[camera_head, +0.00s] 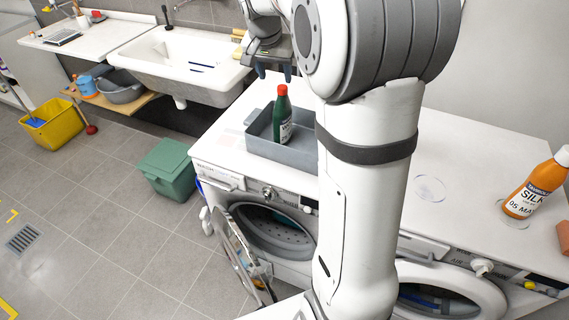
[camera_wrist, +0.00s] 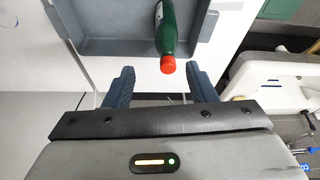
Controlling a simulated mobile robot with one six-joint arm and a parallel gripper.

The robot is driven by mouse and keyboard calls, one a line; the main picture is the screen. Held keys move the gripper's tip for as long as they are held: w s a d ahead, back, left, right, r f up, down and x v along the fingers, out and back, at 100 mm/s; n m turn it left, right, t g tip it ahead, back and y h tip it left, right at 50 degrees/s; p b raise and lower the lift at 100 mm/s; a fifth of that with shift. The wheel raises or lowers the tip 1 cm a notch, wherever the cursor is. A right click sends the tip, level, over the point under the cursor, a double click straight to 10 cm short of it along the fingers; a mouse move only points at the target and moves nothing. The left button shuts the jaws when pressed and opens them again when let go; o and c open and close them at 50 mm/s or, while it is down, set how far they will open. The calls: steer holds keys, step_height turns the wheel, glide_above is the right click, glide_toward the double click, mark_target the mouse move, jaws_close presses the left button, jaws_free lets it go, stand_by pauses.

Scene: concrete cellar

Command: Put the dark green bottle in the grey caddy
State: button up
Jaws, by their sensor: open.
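The dark green bottle (camera_head: 283,117) has a red cap and a pale label. It stands inside the grey caddy (camera_head: 262,151), which sits on top of the left washing machine. In the wrist view the bottle (camera_wrist: 165,32) is near the right wall of the caddy (camera_wrist: 88,48), its red cap pointing toward my gripper. My gripper (camera_wrist: 160,88) is open and empty, with its two fingers apart and the bottle's cap just beyond the fingertips. In the head view my gripper (camera_head: 273,72) is above the caddy, close to the bottle's cap. My arm hides the caddy's right end.
An orange bottle (camera_head: 532,187) stands on the right machine, near a reddish block (camera_head: 564,238). A clear disc (camera_head: 430,188) lies on the white top. The left machine's door (camera_head: 243,252) hangs open. A sink (camera_head: 188,62) is behind left; a green bin (camera_head: 168,171) stands on the floor.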

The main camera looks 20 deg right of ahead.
steer(key=s+a+f+n+y, duration=0.1)
steer(key=s+a+f+n, duration=0.1)
steer(key=s, duration=0.7)
steer(key=s+a+f+n, duration=0.2)
steer(key=s+a+n, duration=0.1)
steer(key=s, duration=0.7)
steer(key=s+a+f+n+y, duration=0.1)
steer(key=s+a+f+n, duration=0.1)
steer(key=s, duration=0.7)
steer(key=shift+s+a+f+n+y, duration=0.15)
steer(key=shift+a+f+n+y, duration=0.15)
steer(key=shift+a, duration=0.35)
steer(key=shift+r, duration=0.1)
steer(key=shift+c, duration=0.3)
steer(key=shift+c, duration=1.3)
